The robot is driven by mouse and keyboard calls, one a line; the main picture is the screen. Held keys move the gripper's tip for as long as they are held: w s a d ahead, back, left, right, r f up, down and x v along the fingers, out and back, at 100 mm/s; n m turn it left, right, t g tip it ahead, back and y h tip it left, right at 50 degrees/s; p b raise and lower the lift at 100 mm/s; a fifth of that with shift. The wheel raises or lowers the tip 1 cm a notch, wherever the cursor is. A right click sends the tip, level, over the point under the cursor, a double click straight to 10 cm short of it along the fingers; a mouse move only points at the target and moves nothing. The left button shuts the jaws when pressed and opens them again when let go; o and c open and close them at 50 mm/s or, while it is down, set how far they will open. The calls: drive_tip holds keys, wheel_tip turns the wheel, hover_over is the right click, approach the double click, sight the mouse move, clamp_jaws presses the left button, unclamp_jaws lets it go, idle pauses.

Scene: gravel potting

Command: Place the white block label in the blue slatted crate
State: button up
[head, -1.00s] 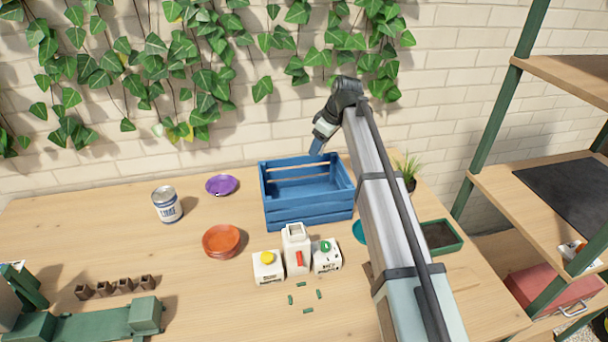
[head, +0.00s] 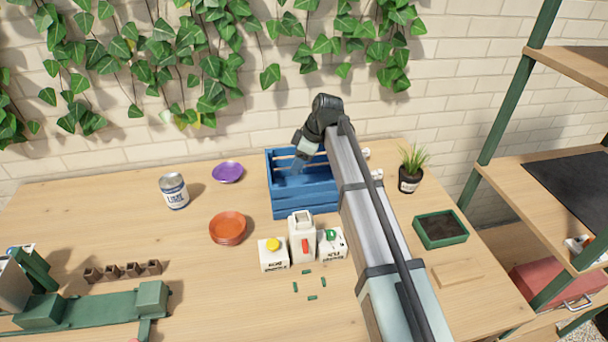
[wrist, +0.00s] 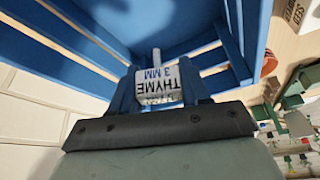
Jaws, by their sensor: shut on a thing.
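The blue slatted crate (head: 305,200) stands on the table against the back, partly hidden by my arm. My gripper (head: 297,165) reaches down into the crate's opening from above. In the wrist view, my gripper (wrist: 158,82) is shut on the white block label (wrist: 160,90), which reads "THYME 3 MM" and has a pale stem. Blue crate slats (wrist: 75,35) surround it there. The label cannot be made out in the head view. Whether it touches the crate floor I cannot tell.
White containers (head: 302,240) stand in front of the crate, with small green pieces (head: 310,297) before them. Orange saucers (head: 228,230), a purple dish (head: 228,172) and a tin (head: 174,192) are left; a potted plant (head: 411,178) and green tray (head: 440,232) are right.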

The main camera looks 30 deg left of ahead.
wheel_tip(320, 180, down, 9)
drive_tip(key=shift+r, duration=0.1)
idle(0.4)
drive_tip(key=o, duration=1)
drive_tip(key=v, duration=1.2)
